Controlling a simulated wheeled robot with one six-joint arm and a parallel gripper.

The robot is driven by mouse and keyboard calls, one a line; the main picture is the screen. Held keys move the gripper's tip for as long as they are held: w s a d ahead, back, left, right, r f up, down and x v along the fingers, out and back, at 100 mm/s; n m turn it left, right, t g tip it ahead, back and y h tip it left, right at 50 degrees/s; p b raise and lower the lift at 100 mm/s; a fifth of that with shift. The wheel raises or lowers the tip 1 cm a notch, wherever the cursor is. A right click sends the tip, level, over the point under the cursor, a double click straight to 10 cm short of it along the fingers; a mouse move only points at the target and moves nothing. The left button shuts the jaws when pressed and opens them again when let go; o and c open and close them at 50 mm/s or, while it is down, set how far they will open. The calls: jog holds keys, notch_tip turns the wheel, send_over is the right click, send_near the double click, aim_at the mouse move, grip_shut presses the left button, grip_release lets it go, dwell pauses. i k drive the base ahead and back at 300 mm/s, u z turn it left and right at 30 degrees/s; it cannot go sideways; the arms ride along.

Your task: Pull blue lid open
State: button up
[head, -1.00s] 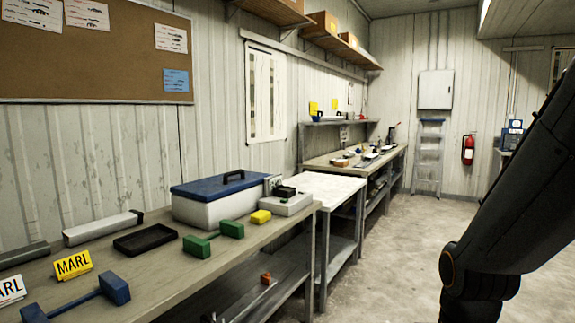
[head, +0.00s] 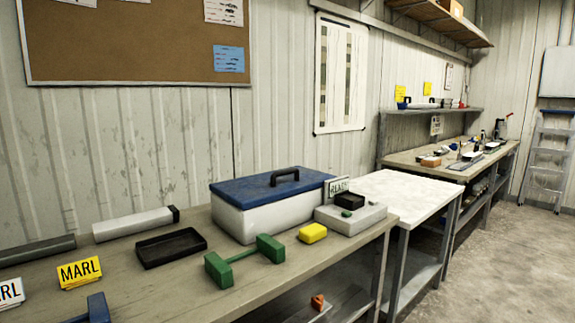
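The blue lid (head: 245,189) lies flat and closed on a white box (head: 240,223) near the back of the workbench. A black handle (head: 286,176) stands up from the lid's top. The box stands between a black tray on its left and a grey-white device on its right. My gripper is not in view, and no part of my arm shows now.
On the workbench (head: 140,270) lie a green dumbbell-shaped piece (head: 245,260), a yellow block (head: 313,233), a black tray (head: 171,247), a grey-white device (head: 350,218) and a yellow MARL sign (head: 80,272). A white-topped table (head: 410,195) adjoins at right. Open floor (head: 490,250) lies right.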

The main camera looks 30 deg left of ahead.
aim_at(253, 192)
jog(key=u, duration=0.45)
jog(key=i, duration=0.85)
jog(key=u, duration=0.7)
